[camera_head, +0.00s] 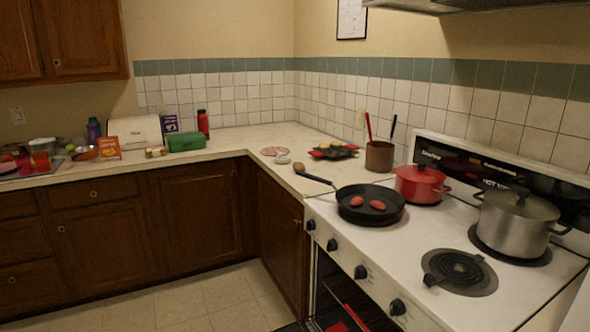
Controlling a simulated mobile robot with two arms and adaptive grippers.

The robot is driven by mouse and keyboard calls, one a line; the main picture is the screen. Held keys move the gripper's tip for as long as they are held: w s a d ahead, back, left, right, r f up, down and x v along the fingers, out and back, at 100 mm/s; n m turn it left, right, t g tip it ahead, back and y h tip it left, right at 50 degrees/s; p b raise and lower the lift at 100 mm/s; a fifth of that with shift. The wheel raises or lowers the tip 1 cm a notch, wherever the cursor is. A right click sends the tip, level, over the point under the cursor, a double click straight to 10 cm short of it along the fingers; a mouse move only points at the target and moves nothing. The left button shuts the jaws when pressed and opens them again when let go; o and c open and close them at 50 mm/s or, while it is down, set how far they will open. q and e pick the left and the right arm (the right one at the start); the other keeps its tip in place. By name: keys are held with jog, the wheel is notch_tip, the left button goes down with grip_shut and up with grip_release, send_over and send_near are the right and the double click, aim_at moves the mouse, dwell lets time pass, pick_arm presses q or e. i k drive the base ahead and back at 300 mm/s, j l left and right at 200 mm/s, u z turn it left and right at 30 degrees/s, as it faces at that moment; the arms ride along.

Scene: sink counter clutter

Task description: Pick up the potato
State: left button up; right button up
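A small brown oval thing (299,167) lies on the counter near the stove, by the end of the pan's handle; it looks like a potato, but it is too small to be sure. Two reddish oval things (367,203) lie in the black frying pan (351,214) on the stove's left front; I cannot tell whether they are potatoes. Neither of my grippers is in view.
A red pot (420,184) and a steel pot (516,223) stand on the stove (425,240); the front right burner (459,272) is bare. Boxes, bottles and a green container (186,142) crowd the left counter. The corner counter (258,138) has free room.

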aim_at(297, 165)
jog(key=u, duration=0.85)
jog(key=j+u, duration=0.7)
jog(key=i+j+u, duration=0.1)
jog(key=j+u, duration=0.25)
jog(key=i+j+z, duration=0.45)
jog(key=i+j, duration=0.3)
jog(key=i+z, duration=0.25)
jog(key=i, duration=0.5)
jog(key=i+j+z, duration=0.15)
jog(key=i+z, duration=0.15)
jog(key=i, duration=0.4)
jog(key=i+z, duration=0.3)
jog(key=i, duration=0.2)
jog(key=i+z, duration=0.35)
jog(key=i, duration=0.2)
jog(key=i+j+z, duration=0.3)
jog(key=i, duration=0.2)
jog(key=i+j+z, duration=0.2)
jog(key=i+z, duration=0.15)
jog(key=i, duration=0.15)
